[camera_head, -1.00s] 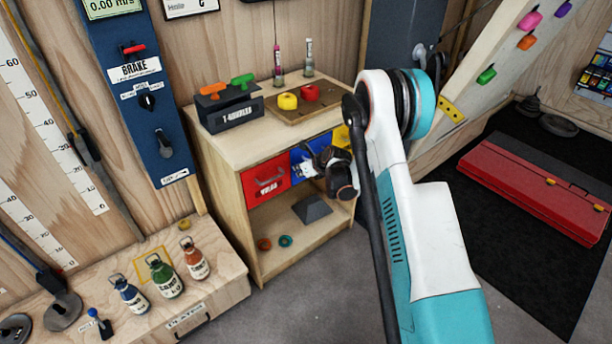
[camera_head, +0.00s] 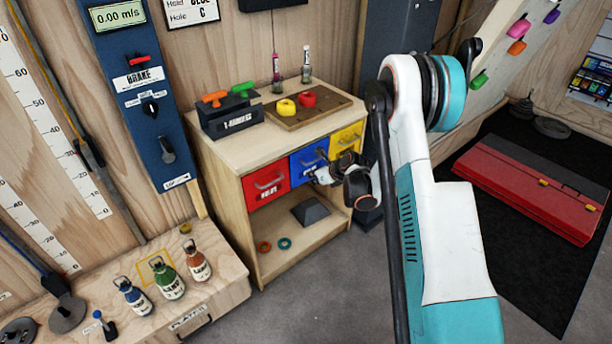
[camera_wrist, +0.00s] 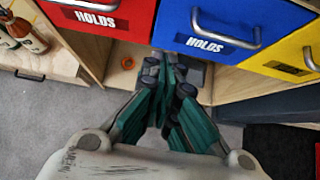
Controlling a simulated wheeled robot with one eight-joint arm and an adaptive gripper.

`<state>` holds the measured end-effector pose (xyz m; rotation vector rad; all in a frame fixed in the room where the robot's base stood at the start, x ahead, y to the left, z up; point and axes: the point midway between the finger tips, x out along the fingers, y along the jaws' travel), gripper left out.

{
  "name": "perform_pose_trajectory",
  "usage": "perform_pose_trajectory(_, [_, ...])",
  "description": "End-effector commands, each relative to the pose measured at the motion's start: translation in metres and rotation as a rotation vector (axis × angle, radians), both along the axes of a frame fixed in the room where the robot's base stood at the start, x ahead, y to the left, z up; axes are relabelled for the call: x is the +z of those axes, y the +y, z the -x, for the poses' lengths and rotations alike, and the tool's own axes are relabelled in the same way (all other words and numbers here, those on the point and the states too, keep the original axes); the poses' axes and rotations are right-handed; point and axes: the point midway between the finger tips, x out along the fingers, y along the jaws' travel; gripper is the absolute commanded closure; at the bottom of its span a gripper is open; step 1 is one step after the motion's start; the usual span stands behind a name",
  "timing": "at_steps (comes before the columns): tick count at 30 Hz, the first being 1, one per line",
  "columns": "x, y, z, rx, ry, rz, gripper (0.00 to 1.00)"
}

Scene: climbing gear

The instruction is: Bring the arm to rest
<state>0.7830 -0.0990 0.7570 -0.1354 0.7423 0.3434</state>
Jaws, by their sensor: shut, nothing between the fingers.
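My arm (camera_head: 435,235) is white and teal and rises through the right half of the head view. Its far end hangs in front of the cabinet's blue drawer (camera_head: 308,160). In the wrist view my gripper (camera_wrist: 168,72) has its dark teal fingers together with nothing between them. The fingertips show below the blue drawer, over the cabinet's open lower shelf. The arm partly hides the fingers in the head view.
The wooden cabinet also has a red drawer (camera_head: 266,184) and a yellow drawer (camera_head: 345,141), all shut. Several bottles stand on the low bench (camera_head: 222,286) at left. A red case (camera_head: 530,190) lies on the black mat at right. Grey floor (camera_head: 325,300) is clear.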

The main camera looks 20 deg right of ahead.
Motion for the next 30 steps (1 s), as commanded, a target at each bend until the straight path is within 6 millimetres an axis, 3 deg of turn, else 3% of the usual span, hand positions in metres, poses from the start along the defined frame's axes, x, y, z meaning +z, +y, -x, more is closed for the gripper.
perform_pose_trajectory(6, [0.020, -0.007, 0.020, 0.000, 0.001, -0.001, 1.00])
perform_pose_trajectory(14, [0.025, -0.008, 0.025, 0.007, 0.000, 0.006, 1.00])
perform_pose_trajectory(17, [0.038, -0.005, 0.027, 0.042, -0.008, 0.046, 1.00])
perform_pose_trajectory(23, [0.096, 0.012, 0.043, 0.219, -0.047, 0.240, 1.00])
perform_pose_trajectory(30, [0.168, 0.034, 0.079, 0.484, -0.099, 0.519, 1.00])
